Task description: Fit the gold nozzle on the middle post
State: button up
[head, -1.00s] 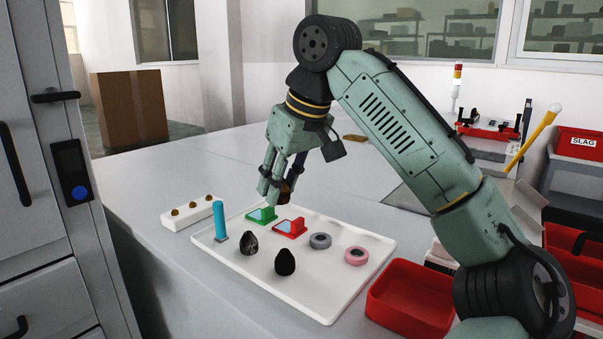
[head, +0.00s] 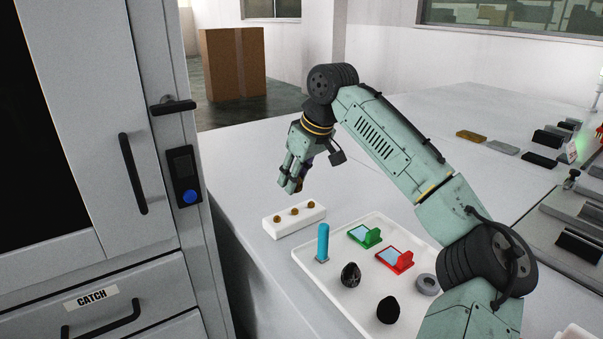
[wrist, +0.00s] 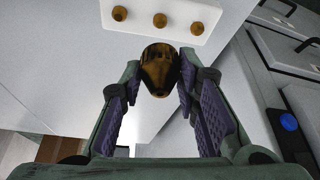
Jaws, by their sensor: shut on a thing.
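The gold nozzle (wrist: 158,72) is dark gold and tapered, and it sits between the fingertips of my gripper (wrist: 160,80) in the wrist view. In the head view my gripper (head: 291,187) is held above the table, just behind the white block, and the fingers mostly hide the nozzle. The white block (head: 299,223) carries three short brass posts in a row. The middle post (head: 294,211) shows bare in the head view. In the wrist view the middle post (wrist: 160,20) is bare too, a little beyond the nozzle and apart from it.
A white tray (head: 318,285) beside the block holds a blue cylinder (head: 323,242), green (head: 365,236) and red (head: 396,260) holders, two dark egg-shaped pieces and a grey ring (head: 427,284). A grey cabinet (head: 105,190) stands at left. Table behind the block is clear.

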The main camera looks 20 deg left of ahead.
aim_at(293, 209)
jog(key=shift+r+p, duration=0.15)
jog(key=shift+p, duration=0.5)
jog(key=shift+f+b, duration=1.05)
jog(key=shift+f, duration=1.4)
jog(key=shift+f+b, duration=0.45)
jog(key=shift+f, duration=0.55)
jog(key=o, duration=1.2)
jog(key=shift+r, duration=0.1)
jog(key=v, duration=1.1)
jog(key=shift+d+r, duration=0.2)
jog(key=shift+r, duration=0.2)
jog(key=shift+s+f, duration=0.1)
jog(key=shift+f, duration=0.05)
